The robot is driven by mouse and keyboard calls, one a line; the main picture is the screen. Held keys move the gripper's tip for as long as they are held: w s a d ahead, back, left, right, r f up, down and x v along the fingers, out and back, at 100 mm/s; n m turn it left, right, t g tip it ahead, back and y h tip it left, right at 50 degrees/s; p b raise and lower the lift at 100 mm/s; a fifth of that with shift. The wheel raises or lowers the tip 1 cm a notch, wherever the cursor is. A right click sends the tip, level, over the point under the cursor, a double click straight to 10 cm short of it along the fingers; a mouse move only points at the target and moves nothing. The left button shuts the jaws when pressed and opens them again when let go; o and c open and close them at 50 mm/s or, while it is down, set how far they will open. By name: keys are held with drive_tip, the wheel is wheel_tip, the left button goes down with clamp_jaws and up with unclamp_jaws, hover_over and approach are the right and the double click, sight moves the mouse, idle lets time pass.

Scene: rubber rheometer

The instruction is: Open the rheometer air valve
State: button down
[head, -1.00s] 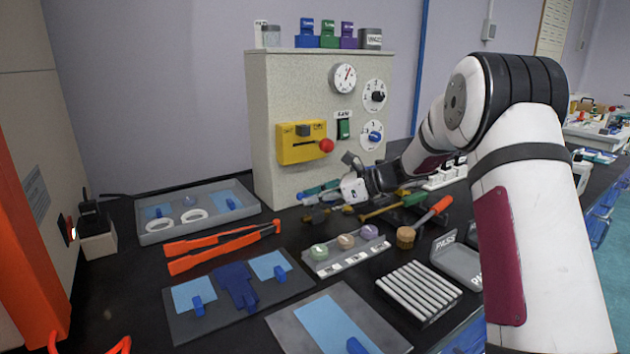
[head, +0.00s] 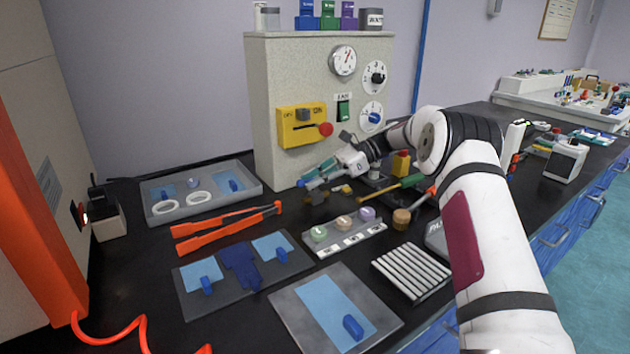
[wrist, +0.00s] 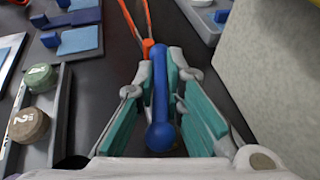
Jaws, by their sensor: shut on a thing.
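A blue bar with a round ball end (wrist: 160,95) lies between the teal-padded fingers of my gripper (wrist: 160,75) in the wrist view. My gripper (head: 322,172) is shut on this blue handle, low in front of the rheometer cabinet (head: 275,80). In the head view the handle's blue end (head: 313,184) shows just past the fingers; the fingers hide much of the rest. I cannot tell what the handle is fixed to. A yellow panel (head: 290,138) marked OFF and ON, with a red ball knob (head: 326,129), is on the cabinet face above, apart from my gripper.
Orange tongs (head: 225,225) lie left of my gripper. A grey tray with white rings (head: 160,212) is behind them. A holder with several discs (head: 345,243) stands in front, and yellow-handled tools (head: 400,185) lie to the right. Bare black bench shows between them.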

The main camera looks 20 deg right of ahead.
drive_tip(key=shift+a, duration=0.4)
drive_tip(key=c, duration=1.7)
unclamp_jaws()
drive_tip(key=shift+d, duration=0.2)
